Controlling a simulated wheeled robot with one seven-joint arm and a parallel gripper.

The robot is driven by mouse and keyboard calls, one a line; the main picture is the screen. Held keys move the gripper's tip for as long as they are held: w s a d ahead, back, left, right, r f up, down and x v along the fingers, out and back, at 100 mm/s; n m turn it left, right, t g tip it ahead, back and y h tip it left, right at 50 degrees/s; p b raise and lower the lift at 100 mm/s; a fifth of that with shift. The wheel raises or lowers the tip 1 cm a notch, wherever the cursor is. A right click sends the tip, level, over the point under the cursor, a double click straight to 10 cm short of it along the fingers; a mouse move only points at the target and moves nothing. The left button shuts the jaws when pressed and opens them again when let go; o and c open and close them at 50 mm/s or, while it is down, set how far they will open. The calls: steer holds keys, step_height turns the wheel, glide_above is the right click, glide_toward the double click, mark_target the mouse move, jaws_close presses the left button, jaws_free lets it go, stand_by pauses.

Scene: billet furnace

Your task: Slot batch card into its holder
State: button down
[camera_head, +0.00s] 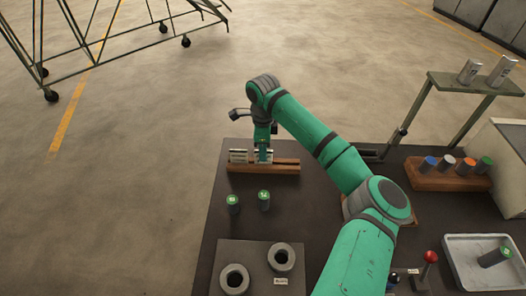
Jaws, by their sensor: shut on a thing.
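A brown wooden card holder (288,167) lies near the far left edge of the dark table. A white card (238,156) stands in its left part. My gripper (263,152) points down over the middle of the holder and is shut on the batch card (270,155), a small pale card. The green fingers cover part of this card. Its lower edge is at the holder, but I cannot tell whether it sits in a slot or just above. The right part of the holder is bare.
Two dark cylinders with green tops (264,200) stand just in front of the holder. A plate with two grey rings (235,279) lies nearer. At right are a wooden rack of coloured-top cylinders (449,174), a raised green shelf (476,84), a white tray (458,285) and a red-knobbed lever (430,257).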

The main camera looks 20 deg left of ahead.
steer(key=c, duration=1.9)
jaws_free()
steer(key=shift+o, duration=0.2)
steer(key=shift+r, duration=0.1)
step_height(320, 180, up, 11)
steer(key=shift+f, duration=0.2)
steer(key=shift+s, duration=0.1)
